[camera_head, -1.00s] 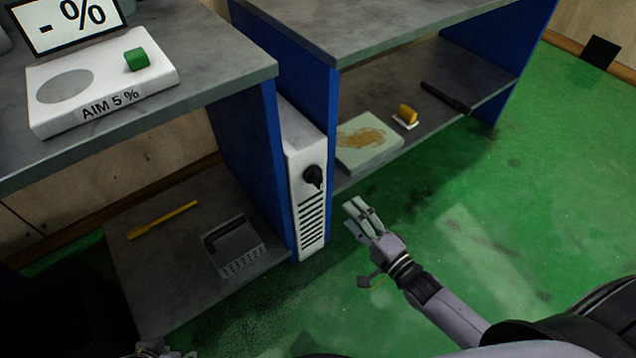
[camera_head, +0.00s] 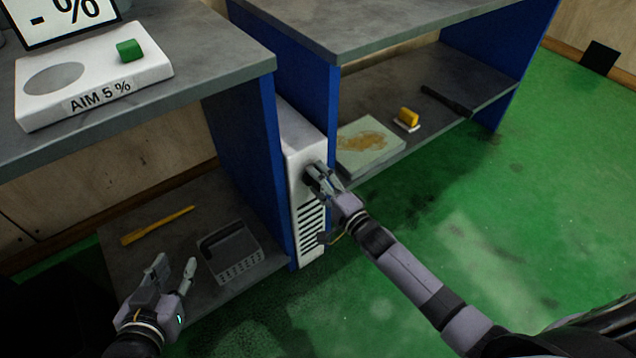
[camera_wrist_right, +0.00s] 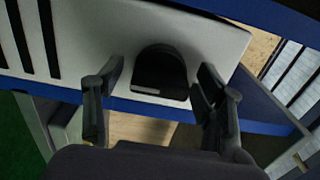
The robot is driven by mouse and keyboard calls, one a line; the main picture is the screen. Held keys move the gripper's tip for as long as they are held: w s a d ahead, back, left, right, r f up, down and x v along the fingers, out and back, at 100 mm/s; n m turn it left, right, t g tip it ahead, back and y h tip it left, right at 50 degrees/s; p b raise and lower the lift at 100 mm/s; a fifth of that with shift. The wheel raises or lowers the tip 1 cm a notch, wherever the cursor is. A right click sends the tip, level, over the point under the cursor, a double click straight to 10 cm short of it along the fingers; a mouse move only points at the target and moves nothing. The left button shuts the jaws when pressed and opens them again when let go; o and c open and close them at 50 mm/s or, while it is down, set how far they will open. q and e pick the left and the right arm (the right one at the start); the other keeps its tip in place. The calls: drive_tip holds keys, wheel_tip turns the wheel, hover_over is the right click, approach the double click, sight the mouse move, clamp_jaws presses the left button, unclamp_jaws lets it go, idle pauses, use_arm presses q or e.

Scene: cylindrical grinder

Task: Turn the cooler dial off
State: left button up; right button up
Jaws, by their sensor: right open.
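The cooler (camera_head: 310,235) is a narrow white unit with dark vent slots, standing between two blue bench panels. Its black dial (camera_wrist_right: 160,72) shows in the right wrist view, on the white face, between the two fingers of my right gripper (camera_wrist_right: 155,95). The fingers are open, one on each side of the dial, with gaps visible. In the head view my right gripper (camera_head: 319,179) is at the upper part of the cooler's front and covers most of the dial. My left gripper (camera_head: 175,274) is open and empty at the lower left, in front of the lower shelf.
The right shelf holds a stained board (camera_head: 365,145), a yellow item (camera_head: 408,117) and a black tool (camera_head: 447,100). The green floor (camera_head: 480,220) at right is open.

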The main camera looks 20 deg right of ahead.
drive_tip(key=c, duration=1.1)
drive_tip(key=shift+c, duration=0.2)
